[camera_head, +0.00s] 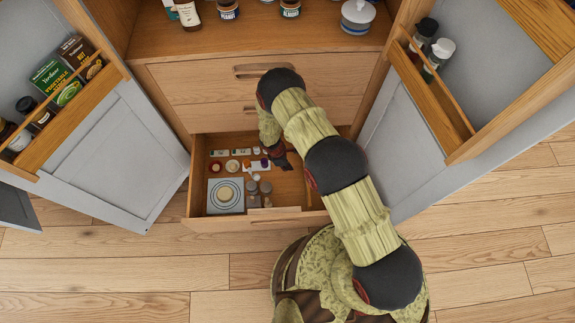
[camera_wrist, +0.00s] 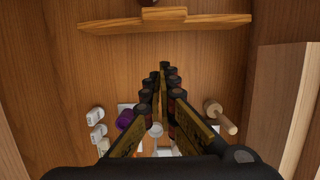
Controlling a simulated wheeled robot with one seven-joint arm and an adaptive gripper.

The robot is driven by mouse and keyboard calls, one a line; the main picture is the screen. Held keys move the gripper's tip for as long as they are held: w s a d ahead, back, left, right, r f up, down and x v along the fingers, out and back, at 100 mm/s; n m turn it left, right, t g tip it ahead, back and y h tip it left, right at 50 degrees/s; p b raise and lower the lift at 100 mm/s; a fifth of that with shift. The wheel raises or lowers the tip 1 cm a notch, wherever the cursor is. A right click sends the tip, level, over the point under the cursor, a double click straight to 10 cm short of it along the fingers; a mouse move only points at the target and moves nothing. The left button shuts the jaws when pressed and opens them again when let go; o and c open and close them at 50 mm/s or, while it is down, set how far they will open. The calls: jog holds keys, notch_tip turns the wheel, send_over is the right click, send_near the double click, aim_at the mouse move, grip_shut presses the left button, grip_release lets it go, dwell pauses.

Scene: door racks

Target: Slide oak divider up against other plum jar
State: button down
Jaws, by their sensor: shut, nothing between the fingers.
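My gripper (camera_wrist: 163,75) points down into the open drawer, with its black-padded fingers closed together and nothing between them. In the head view the gripper (camera_head: 284,162) is over the middle of the drawer. An oak bar with a small block on it, apparently the oak divider (camera_wrist: 195,22), crosses the top of the wrist view, apart from my fingertips. A purple jar (camera_wrist: 125,119) stands left of my fingers in the wrist view; purple also shows near the gripper in the head view (camera_head: 265,161). I cannot make out a second plum jar.
The drawer (camera_head: 240,224) holds a white scale (camera_head: 225,196), grey-topped shakers (camera_head: 259,188) and small white items (camera_wrist: 96,114). A wooden-handled item (camera_wrist: 220,116) lies right of my fingers. Bare drawer floor lies between fingers and bar. Open doors with racks (camera_head: 435,95) flank the drawer.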

jog(key=d+f+b, duration=0.2)
jog(key=d+f, duration=0.3)
jog(key=shift+d+b, duration=0.15)
jog(key=shift+b, duration=0.15)
jog(key=d, duration=0.4)
jog(key=shift+d, duration=0.15)
dwell(0.4)
